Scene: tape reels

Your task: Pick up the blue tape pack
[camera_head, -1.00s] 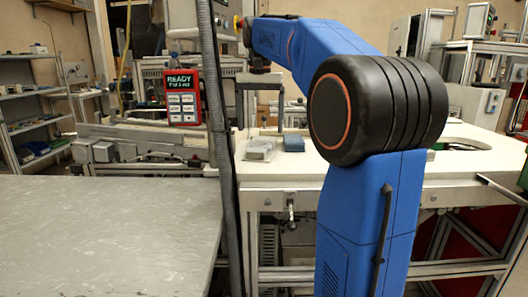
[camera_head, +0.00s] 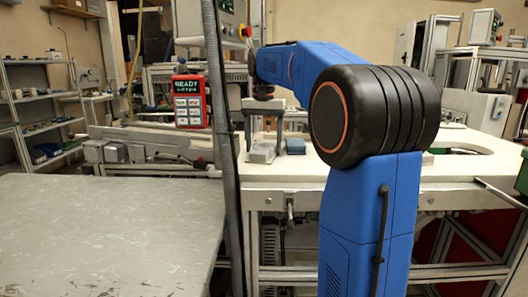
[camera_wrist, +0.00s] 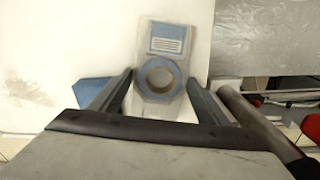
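A clear flat pack (camera_wrist: 176,28) with a blue label and a blue tape ring (camera_wrist: 178,77) lies on the white table top. In the wrist view it sits between the two fingers of my gripper (camera_wrist: 161,76), with bare gaps at the ring's sides. My gripper is open. In the head view the pack (camera_head: 262,154) looks grey and lies under my gripper (camera_head: 265,143), whose fingers reach down close to it. Whether they touch the table cannot be told. The pack's near end is partly hidden by my gripper in the wrist view.
A small blue block (camera_head: 295,146) lies just right of the pack; the wrist view shows it (camera_wrist: 92,90) beside the left finger, partly hidden. A grey metal table (camera_head: 110,235) is at the front left. A red-framed panel (camera_head: 189,102) stands left. The white table (camera_head: 350,170) has free room.

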